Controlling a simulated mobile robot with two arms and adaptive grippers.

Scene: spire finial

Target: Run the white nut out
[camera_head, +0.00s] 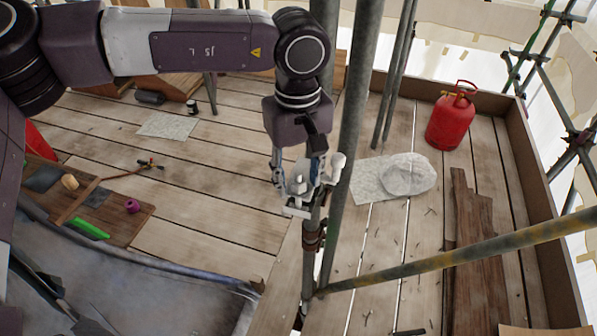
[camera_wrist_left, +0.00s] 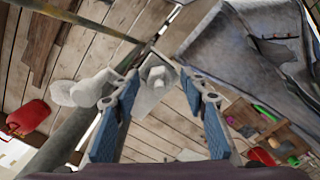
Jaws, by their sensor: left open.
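A pale fitting (camera_head: 298,208) sits at the upright pole near the middle of the head view. In the left wrist view a pale, faceted piece that looks like the white nut (camera_wrist_left: 157,74) shows between my fingertips. A pale lobed part (camera_wrist_left: 92,90) of the fitting lies to its left; it also shows in the head view (camera_head: 337,164). My left gripper (camera_head: 302,185) points down over the fitting, fingers apart on either side of the nut. In the left wrist view the blue-padded fingers (camera_wrist_left: 158,80) are open, and I cannot tell whether they touch it. My right gripper is out of view.
Grey scaffold poles (camera_head: 351,120) stand beside the gripper, and a diagonal tube (camera_head: 440,258) crosses at right. A wooden board with tools (camera_head: 110,222) lies at left.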

